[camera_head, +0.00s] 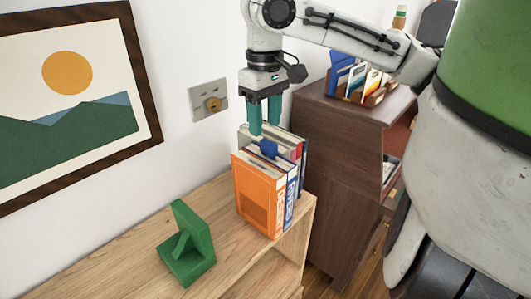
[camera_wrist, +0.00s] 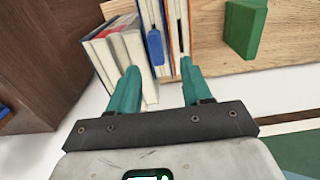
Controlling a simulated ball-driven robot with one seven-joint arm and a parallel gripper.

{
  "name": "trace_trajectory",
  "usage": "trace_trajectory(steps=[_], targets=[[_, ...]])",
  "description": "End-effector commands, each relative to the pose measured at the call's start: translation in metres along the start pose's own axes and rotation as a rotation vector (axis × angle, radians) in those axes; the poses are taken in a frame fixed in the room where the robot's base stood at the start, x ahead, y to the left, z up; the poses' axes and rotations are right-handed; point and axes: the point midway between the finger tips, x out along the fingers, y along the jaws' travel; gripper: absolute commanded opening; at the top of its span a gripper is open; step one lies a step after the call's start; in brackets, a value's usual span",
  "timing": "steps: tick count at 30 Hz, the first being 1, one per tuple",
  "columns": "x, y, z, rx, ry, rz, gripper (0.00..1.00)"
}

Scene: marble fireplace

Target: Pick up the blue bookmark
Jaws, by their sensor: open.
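The blue bookmark (camera_head: 268,148) sticks up from the top of a row of upright books, near the orange book (camera_head: 257,192). In the wrist view the bookmark (camera_wrist: 155,45) is a narrow blue tab between the books. My gripper (camera_head: 265,127) points down just above the books, with its two teal fingers apart. In the wrist view the gripper (camera_wrist: 160,68) is open and empty, and the bookmark lies ahead of the gap between the fingertips. The bookmark's lower part is hidden among the books.
The books stand on a light wooden shelf (camera_head: 226,220) near its right end. A green bookend (camera_head: 187,245) stands to the left with clear wood between. A dark wooden cabinet (camera_head: 330,150) stands behind right. A framed picture (camera_head: 75,90) hangs on the wall.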

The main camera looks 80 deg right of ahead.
Motion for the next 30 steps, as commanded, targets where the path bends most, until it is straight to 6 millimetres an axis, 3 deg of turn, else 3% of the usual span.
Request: trace_trajectory(steps=[7, 16, 25, 30], targets=[[0.018, 0.001, 0.003, 0.001, 0.000, 0.000, 0.49], [0.057, 0.003, 0.008, 0.001, 0.000, 0.000, 0.49], [0.061, 0.003, 0.007, 0.000, 0.001, 0.000, 0.49], [0.061, 0.003, 0.007, 0.000, 0.001, 0.001, 0.34]])
